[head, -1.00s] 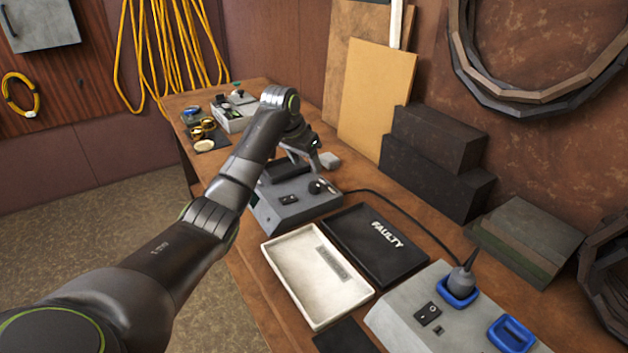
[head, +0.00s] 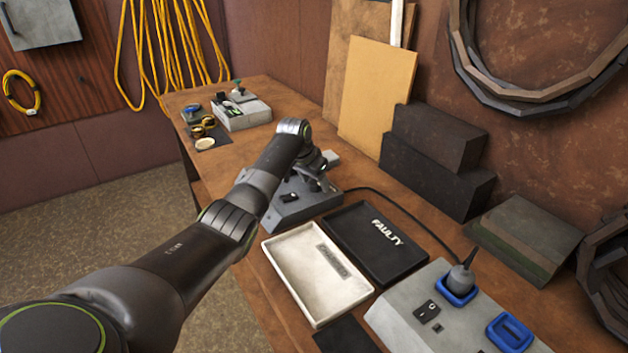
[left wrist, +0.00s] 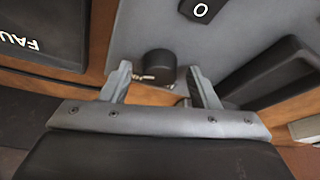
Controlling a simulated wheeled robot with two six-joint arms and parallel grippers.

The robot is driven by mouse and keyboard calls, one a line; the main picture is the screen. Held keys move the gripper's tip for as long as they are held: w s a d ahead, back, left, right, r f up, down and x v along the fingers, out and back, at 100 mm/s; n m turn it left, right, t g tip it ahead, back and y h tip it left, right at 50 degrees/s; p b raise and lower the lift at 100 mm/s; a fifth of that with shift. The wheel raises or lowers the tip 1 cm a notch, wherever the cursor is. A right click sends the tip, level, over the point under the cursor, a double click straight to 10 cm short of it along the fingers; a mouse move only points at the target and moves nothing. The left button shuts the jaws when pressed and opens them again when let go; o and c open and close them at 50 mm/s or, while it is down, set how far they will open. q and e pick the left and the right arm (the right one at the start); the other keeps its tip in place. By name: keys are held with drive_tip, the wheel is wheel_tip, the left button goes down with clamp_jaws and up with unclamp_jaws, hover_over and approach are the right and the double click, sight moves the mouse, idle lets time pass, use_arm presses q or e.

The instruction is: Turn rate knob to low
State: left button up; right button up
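The grey control box (head: 290,212) stands on the bench just behind the two trays. Knob markings are not readable. My right gripper is not in view.
A white tray (head: 300,290) and a black FAULTY tray (head: 352,260) lie in front of the box. A larger grey box (head: 400,312) with blue sockets and a plugged-in cable is at the front. Dark blocks (head: 420,175) stand along the wall.

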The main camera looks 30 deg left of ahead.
use_arm(q)
drive_tip(key=c, duration=0.9)
drive_tip(key=shift+r+n+p, duration=0.2)
drive_tip(key=shift+n+p, duration=0.1)
drive_tip(key=shift+p, duration=0.25)
drive_tip(key=shift+c, duration=0.3)
drive_tip(key=n+p, duration=0.1)
drive_tip(key=p, duration=0.1)
drive_tip(key=n+y+p, duration=0.1)
drive_tip(key=n+p, duration=0.1)
drive_tip(key=shift+d+r+n+y, duration=0.1)
drive_tip(key=shift+d+n+y, duration=0.05)
drive_tip(key=shift+n+y, duration=0.15)
drive_tip(key=n+y+p, duration=0.1)
drive_tip(key=n+p, duration=0.1)
drive_tip(key=shift+d+n+g, duration=0.1)
drive_tip(key=shift+n+g, duration=0.2)
drive_tip(key=shift+f+n+y, duration=0.25)
drive_tip(key=shift+n+y, duration=0.15)
drive_tip(key=shift+n, duration=0.6)
drive_tip(key=shift+w+n+g+b, duration=0.1)
drive_tip(key=shift+n+g+b, duration=0.25)
drive_tip(key=shift+n, duration=0.45)
drive_tip(key=shift+n+g+y+b, duration=0.45)
drive_tip(key=shift+n+y+b, duration=0.25)
drive_tip(key=shift+n+b, duration=0.9)
drive_tip(key=shift+n, duration=0.4)
